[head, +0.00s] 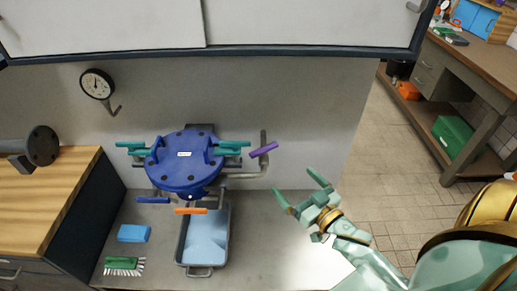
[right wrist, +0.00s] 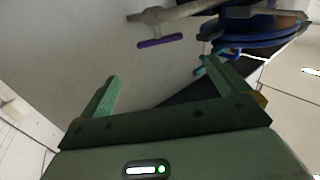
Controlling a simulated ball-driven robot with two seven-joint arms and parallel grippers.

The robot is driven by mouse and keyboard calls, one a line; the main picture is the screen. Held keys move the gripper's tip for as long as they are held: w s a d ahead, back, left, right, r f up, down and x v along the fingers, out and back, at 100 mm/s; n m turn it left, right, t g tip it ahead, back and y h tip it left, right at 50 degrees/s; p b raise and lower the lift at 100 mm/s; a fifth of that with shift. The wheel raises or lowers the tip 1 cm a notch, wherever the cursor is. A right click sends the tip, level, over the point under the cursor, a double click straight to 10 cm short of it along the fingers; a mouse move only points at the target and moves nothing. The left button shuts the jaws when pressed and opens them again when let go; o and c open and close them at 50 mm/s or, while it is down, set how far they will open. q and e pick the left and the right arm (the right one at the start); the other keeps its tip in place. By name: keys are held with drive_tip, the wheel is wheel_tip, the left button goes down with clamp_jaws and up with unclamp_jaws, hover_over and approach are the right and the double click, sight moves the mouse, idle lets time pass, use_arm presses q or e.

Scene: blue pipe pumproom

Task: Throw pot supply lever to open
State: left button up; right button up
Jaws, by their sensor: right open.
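A round blue pot (head: 182,165) with a small white label sits among pipes against the grey wall. Coloured levers surround it: a purple lever (head: 264,149) at its right, an orange lever (head: 191,211) and a dark blue lever (head: 153,200) below. Teal handles (head: 131,146) show at its sides. I cannot read which lever is the pot supply. My right gripper (head: 294,183) is open and empty, right of and below the purple lever, apart from it. In the right wrist view the purple lever (right wrist: 160,41) lies beyond the open fingers. My left gripper is out of view.
A pressure gauge (head: 97,84) is on the wall. A light-blue tray (head: 205,249), a blue sponge (head: 134,233) and a green brush (head: 124,264) lie on the grey counter. A white cabinet (head: 290,22) overhangs above. The counter right of the tray is clear.

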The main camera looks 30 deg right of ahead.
sight(266, 152)
drive_tip(key=w+b, duration=0.2)
drive_tip(key=w, duration=1.4)
drive_tip(key=shift+a, duration=0.1)
drive_tip(key=shift+c, duration=0.3)
drive_tip(key=c, duration=0.6)
